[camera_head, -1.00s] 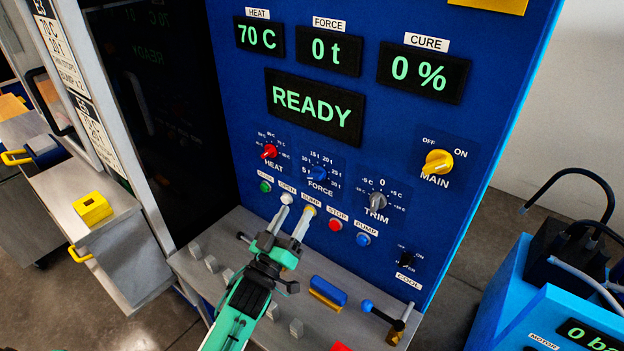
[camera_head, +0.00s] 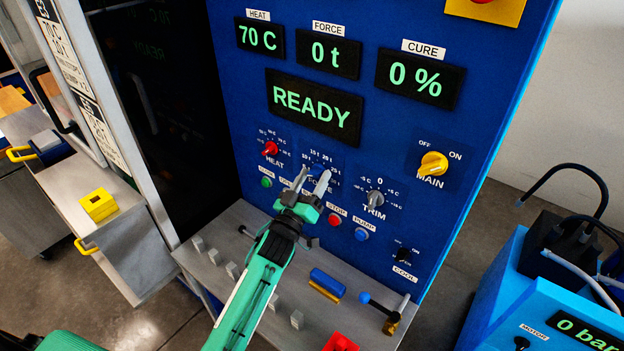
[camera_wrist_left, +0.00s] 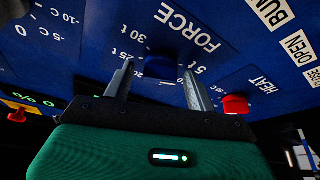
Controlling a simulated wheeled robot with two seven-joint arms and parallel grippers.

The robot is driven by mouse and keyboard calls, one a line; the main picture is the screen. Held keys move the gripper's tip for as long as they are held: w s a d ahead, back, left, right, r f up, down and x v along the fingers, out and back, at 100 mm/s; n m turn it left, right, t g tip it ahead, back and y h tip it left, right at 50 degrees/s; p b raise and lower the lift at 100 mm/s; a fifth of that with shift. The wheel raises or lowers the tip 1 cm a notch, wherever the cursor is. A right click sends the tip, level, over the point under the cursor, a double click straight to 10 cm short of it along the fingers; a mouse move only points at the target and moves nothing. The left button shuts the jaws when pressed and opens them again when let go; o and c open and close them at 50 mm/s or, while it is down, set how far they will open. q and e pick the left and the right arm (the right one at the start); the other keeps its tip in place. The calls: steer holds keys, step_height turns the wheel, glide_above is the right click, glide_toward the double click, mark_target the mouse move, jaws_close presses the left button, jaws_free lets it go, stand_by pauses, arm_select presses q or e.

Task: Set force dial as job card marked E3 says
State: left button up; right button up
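The blue force dial (camera_wrist_left: 165,67) shows between my left gripper's fingertips in the left wrist view; its scale numbers ring it. In the head view the fingers hide most of it. My left gripper (camera_head: 312,178) is open, its fingers on either side of the dial; I cannot tell whether they touch it. The force display (camera_head: 328,54) reads 0 t. The job card (camera_head: 60,45) at the upper left shows 70 C and 10 t; its top line is cut off at the frame edge. My right gripper is out of view.
The red heat knob (camera_head: 270,149) is just left of the force dial, the trim knob (camera_head: 375,198) to its right. Push buttons sit below, including red stop (camera_head: 333,220). A metal ledge (camera_head: 255,221) juts out under the panel. The status display (camera_head: 314,107) reads READY.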

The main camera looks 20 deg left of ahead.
arm_select(q)
steer(key=c, duration=0.9)
steer(key=shift+o, duration=0.3)
steer(key=shift+m, duration=0.5)
steer(key=shift+w+a+m+g+h+b, duration=0.1)
steer(key=shift+m+g+h+b, duration=0.3)
steer(key=shift+m+h, duration=1.15)
steer(key=shift+s+a+m+g+h+b, duration=0.1)
steer(key=shift+m+g+h+b, duration=0.45)
steer(key=shift+m, duration=1.85)
steer(key=shift+w+a+m+g+h+b, duration=0.1)
steer(key=shift+m+g+h+b, duration=0.2)
steer(key=shift+m+h, duration=1.3)
steer(key=shift+m+y, duration=0.4)
steer(key=shift+m, duration=0.15)
steer(key=o, duration=1)
